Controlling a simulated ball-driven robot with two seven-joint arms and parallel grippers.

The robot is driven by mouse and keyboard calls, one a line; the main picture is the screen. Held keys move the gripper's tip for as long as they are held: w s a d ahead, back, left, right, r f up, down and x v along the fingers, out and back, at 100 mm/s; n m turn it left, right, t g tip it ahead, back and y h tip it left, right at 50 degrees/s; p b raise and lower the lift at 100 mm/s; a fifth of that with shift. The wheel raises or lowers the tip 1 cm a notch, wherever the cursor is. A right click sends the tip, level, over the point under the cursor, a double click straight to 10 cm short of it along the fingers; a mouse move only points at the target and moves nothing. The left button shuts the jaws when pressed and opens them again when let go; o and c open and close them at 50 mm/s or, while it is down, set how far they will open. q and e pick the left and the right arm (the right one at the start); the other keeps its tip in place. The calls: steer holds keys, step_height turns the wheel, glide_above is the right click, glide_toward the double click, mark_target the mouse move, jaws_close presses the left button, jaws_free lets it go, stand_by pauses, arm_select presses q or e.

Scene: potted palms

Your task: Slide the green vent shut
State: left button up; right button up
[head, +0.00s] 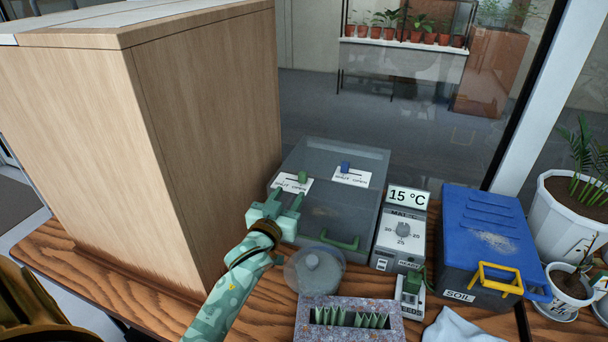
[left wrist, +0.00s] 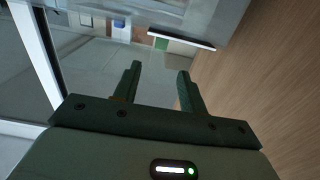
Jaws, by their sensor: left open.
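The green vent knob (head: 303,177) sits toward the OPEN end of the slot on its white SHUT/OPEN plate (head: 292,186), on top of the grey see-through lid (head: 325,210). My left gripper (head: 288,195) is open and empty just in front of this plate, its fingers pointing at it. The knob is apart from the fingers, behind the right one. In the left wrist view the two dark fingers (left wrist: 158,82) stand apart with nothing between them. I cannot make out the green vent for sure in that view. My right gripper is not in view.
A blue vent knob (head: 345,167) has its own plate at right. A tall wooden cabinet (head: 205,130) stands close on the left.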

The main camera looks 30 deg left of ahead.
mark_target(301, 175)
arm_select(q)
steer(key=b+x, duration=0.2)
steer(key=x, duration=0.9)
steer(key=shift+d, duration=0.1)
jaws_close()
